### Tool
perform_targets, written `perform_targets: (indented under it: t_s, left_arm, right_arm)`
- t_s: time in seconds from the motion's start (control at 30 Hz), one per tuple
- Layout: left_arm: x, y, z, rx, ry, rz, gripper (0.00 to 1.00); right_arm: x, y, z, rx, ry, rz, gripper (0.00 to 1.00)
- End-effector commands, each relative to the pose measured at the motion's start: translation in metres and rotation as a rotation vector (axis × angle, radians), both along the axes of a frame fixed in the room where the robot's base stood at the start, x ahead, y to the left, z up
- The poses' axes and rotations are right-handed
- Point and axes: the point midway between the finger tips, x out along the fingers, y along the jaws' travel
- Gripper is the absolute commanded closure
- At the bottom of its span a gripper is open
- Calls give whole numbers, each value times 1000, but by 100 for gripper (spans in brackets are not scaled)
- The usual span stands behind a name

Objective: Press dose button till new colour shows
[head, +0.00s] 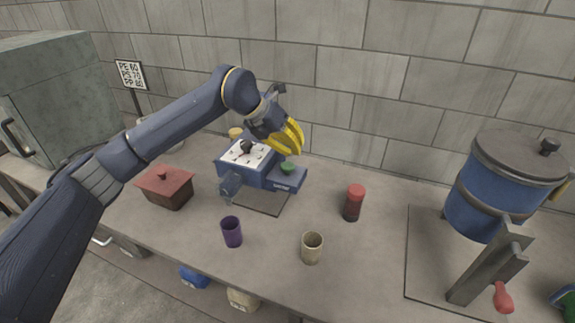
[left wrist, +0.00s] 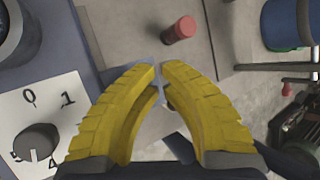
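A blue dosing machine (head: 262,180) stands on the counter at the back. Its sloped white dial face (head: 236,157) has a black knob (head: 245,147); the knob also shows in the left wrist view (left wrist: 36,143) beside printed numbers. A green dome button (head: 288,167) sits on the low ledge at the machine's right. My left gripper (head: 299,151) is above and slightly behind the button, apart from it in the picture. Its yellow fingers (left wrist: 160,65) have their tips together with nothing visible held. The button is hidden in the left wrist view. My right gripper is out of view.
A purple cup (head: 232,232), a beige cup (head: 312,248) and a red-lidded jar (head: 354,203) stand in front. A red-lidded box (head: 166,188) is at left. A blue drum (head: 490,190) and a red-handled lever (head: 490,275) are at right.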

Motion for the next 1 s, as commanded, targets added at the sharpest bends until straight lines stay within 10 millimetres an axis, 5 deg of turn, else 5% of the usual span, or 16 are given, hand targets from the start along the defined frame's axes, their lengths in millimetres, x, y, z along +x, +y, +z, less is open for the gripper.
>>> perform_targets:
  t_s: [0.3,1.0]
  left_arm:
    - [0,0,-15,0,-1,-1,100]
    - [0,0,-16,0,-1,-1,100]
  right_arm:
    - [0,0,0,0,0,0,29]
    - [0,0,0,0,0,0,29]
